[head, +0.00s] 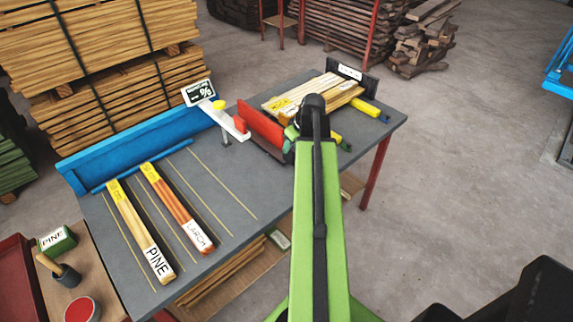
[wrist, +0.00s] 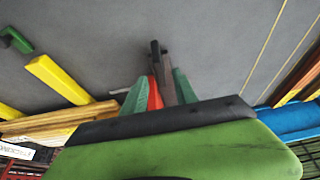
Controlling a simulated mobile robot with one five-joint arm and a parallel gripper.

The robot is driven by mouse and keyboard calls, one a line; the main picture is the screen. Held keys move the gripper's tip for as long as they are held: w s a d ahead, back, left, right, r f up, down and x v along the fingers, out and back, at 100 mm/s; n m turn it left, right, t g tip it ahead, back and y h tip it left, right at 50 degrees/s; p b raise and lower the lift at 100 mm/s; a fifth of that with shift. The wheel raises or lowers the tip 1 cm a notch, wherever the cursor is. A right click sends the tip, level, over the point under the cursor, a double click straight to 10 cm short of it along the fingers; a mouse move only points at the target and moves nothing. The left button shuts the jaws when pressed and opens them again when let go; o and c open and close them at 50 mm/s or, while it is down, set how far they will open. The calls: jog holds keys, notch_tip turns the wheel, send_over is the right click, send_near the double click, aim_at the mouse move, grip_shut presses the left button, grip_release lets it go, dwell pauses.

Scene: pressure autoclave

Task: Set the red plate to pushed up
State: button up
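The red plate (head: 262,126) stands upright near the middle of the grey table, left of the wood bundle. In the head view my gripper (head: 290,133) is at the plate's right end, largely hidden behind my arm. In the wrist view the green fingers (wrist: 160,93) stand on either side of a red piece (wrist: 155,95), seen nearly edge-on, and a dark bar beside it. The left finger looks close against the red piece. Whether the fingers press on it or only surround it does not show.
A white arm with yellow and red knobs (head: 240,126) and a percent sign (head: 198,92) stand left of the plate. Wood strips (head: 310,93) lie behind right, with yellow-handled tools nearby. Pine (head: 140,231) and larch (head: 178,207) sticks lie front left. The table's front right is clear.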

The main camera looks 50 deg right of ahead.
aim_at(284, 159)
jog(key=b+x, duration=0.5)
jog(key=x, duration=0.2)
jog(key=shift+w+f+b, duration=0.1)
jog(key=shift+f+b, duration=0.2)
jog(key=shift+f, duration=0.05)
jog(key=shift+r, duration=0.1)
jog(key=shift+c, duration=0.2)
grip_shut()
dwell(0.6)
